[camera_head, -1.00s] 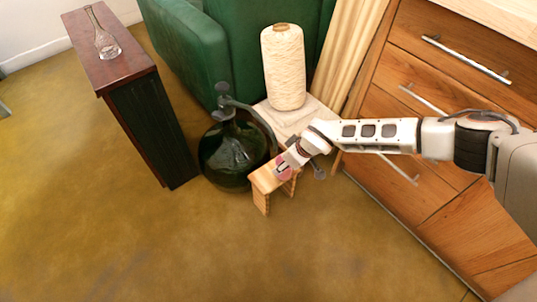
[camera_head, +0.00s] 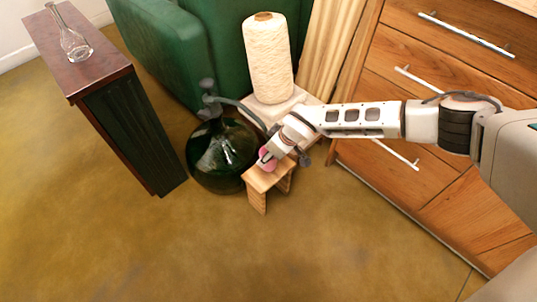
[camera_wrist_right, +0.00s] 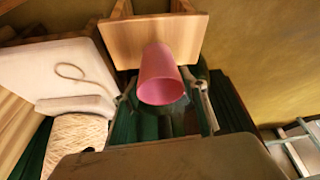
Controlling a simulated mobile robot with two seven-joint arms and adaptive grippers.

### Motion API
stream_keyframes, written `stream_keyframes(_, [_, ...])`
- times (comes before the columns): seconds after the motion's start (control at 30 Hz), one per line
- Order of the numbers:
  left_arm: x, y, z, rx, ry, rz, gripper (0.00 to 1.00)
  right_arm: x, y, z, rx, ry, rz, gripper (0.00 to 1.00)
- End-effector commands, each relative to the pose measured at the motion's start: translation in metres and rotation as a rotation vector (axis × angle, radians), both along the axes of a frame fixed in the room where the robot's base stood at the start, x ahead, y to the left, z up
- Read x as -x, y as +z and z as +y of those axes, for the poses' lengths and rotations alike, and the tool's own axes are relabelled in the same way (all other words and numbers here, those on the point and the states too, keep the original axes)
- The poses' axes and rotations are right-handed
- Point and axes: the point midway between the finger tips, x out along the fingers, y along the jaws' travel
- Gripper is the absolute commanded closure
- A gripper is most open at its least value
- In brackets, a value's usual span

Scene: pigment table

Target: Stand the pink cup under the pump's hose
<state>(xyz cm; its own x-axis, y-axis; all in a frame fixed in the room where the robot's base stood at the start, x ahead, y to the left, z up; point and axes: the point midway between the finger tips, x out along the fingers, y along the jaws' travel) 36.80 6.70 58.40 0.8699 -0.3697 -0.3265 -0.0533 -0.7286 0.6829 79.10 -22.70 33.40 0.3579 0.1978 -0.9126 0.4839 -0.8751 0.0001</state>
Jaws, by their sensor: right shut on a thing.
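The pink cup (camera_head: 267,162) is between the fingers of my right gripper (camera_head: 271,155), which is shut on it. It shows over the small wooden stool (camera_head: 262,181); I cannot tell whether it touches the top. In the right wrist view the cup (camera_wrist_right: 160,78) lies between the two fingers (camera_wrist_right: 163,98), in front of the stool's top (camera_wrist_right: 136,42). The pump (camera_head: 208,98) sits on the neck of a dark green glass bottle (camera_head: 220,160). Its grey hose (camera_head: 243,108) arches right toward the stool; its end is hidden near my gripper. My left gripper is out of view.
A cream yarn cone (camera_head: 268,60) stands on a pale stand (camera_head: 262,108) behind the stool. A dark cabinet (camera_head: 128,120) with a glass flask (camera_head: 72,42) is at left, a green armchair (camera_head: 160,45) behind, wooden drawers (camera_head: 440,150) at right. The front floor is clear.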

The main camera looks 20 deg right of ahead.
Motion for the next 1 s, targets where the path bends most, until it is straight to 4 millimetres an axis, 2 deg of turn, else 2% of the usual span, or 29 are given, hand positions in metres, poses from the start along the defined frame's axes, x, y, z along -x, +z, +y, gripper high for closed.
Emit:
stream_keyframes(0.57, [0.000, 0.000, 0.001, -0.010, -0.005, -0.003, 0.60, 0.001, -0.013, 0.000, 0.000, 0.000, 0.001, 0.77])
stream_keyframes(0.6, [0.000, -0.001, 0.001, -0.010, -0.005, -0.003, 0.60, 0.001, -0.013, 0.000, 0.000, 0.000, 0.001, 0.52])
stream_keyframes(0.67, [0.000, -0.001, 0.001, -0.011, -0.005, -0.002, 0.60, 0.001, -0.013, 0.000, 0.000, 0.000, 0.001, 0.41])
stream_keyframes(1.0, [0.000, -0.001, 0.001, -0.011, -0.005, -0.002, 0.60, 0.000, -0.012, 0.000, 0.000, 0.000, 0.001, 0.41])
